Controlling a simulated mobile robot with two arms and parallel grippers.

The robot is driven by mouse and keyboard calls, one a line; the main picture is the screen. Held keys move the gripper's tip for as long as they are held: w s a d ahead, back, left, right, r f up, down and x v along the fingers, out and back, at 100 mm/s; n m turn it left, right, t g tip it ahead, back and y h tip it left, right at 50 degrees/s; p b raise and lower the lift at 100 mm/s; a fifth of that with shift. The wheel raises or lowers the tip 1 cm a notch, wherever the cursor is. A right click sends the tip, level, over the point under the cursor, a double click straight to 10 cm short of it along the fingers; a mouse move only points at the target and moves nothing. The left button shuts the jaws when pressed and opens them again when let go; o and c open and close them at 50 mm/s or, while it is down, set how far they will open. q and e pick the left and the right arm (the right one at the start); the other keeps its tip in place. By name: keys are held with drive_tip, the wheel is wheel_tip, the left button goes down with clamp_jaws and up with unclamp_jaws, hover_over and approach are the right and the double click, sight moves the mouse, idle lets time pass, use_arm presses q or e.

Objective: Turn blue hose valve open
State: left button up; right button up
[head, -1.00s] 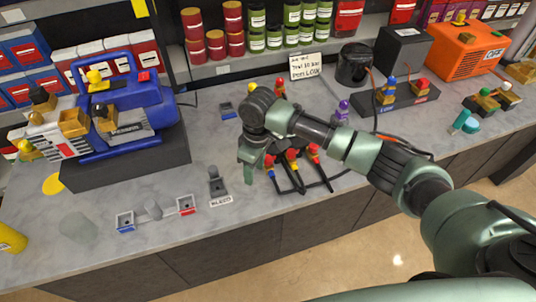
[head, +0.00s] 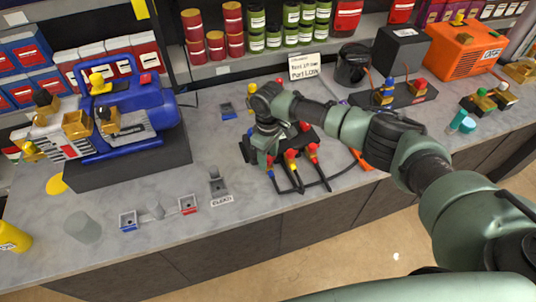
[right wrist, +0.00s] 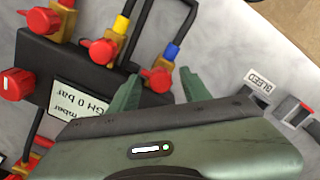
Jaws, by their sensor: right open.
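The black gauge manifold (head: 304,140) stands on the counter with red-knobbed brass valves and hoses. In the right wrist view, the blue-banded hose (right wrist: 171,52) joins a brass fitting, and its red valve knob (right wrist: 159,78) shows there. My right gripper (right wrist: 157,80) is open, with one finger on each side of this red knob; I cannot tell whether they touch it. In the head view, my right gripper (head: 265,158) points down at the manifold's left end and hides most of the blue hose valve. My left gripper is not in view.
The yellow-banded hose (right wrist: 121,25) and its red knob lie close beside the right gripper. A blue pump (head: 140,110) stands on a dark base at left. A small BLEED fitting (head: 217,187) is left of the manifold. The counter's front has bare room.

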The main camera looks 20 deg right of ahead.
clamp_jaws()
drive_tip(key=shift+n, duration=0.3)
drive_tip(key=n, duration=0.4)
drive_tip(key=shift+b, duration=0.35)
drive_tip(key=n, duration=0.5)
drive_tip(key=shift+b, duration=0.3)
drive_tip(key=n, duration=0.4)
drive_tip(key=shift+w+b, duration=0.1)
drive_tip(key=shift+b, duration=0.2)
drive_tip(key=shift+n, duration=2.1)
drive_tip(key=shift+b, duration=0.3)
